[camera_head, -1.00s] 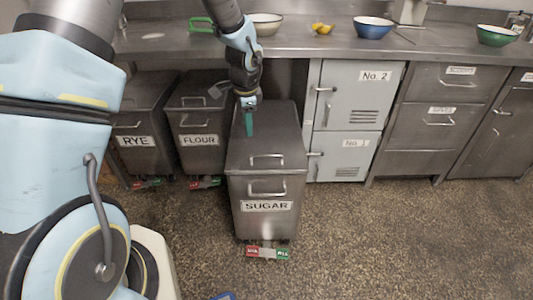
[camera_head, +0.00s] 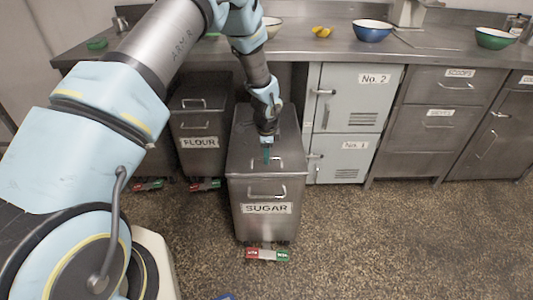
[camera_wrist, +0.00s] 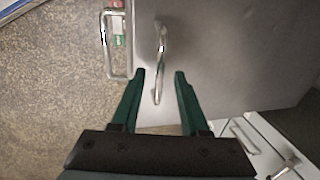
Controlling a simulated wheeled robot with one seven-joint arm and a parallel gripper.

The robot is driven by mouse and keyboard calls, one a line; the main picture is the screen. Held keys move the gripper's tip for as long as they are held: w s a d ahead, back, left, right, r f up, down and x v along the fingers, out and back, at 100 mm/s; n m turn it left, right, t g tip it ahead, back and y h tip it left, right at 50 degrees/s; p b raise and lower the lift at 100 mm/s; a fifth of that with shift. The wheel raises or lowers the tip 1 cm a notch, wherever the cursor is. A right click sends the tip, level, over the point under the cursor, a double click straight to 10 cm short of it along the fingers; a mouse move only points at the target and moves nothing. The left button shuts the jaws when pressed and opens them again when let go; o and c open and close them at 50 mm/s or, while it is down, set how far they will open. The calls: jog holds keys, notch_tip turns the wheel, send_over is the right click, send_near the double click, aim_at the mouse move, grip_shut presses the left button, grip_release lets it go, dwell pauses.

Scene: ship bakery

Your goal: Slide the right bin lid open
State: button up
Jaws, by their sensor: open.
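The right bin is the grey metal SUGAR bin (camera_head: 265,208), standing forward of the counter. Its flat lid (camera_head: 245,140) appears shut and carries a bent metal lid handle (camera_head: 283,160) near the front edge. My gripper (camera_head: 267,158) points down at this handle, its green fingers open. In the wrist view, my gripper (camera_wrist: 159,73) has one fingertip on each side of the lid handle (camera_wrist: 162,45), which shows in the gap. I cannot tell whether the fingers touch the handle or how far above the lid they are.
The bin's front handle (camera_head: 266,193) sits just below the lid edge. The FLOUR bin (camera_head: 200,142) stands to the left, and lockers (camera_head: 345,120) to the right under the steel counter (camera_head: 330,48).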

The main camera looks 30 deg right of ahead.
jog(key=shift+f, duration=0.2)
grip_shut()
dwell(0.3)
dwell(1.1)
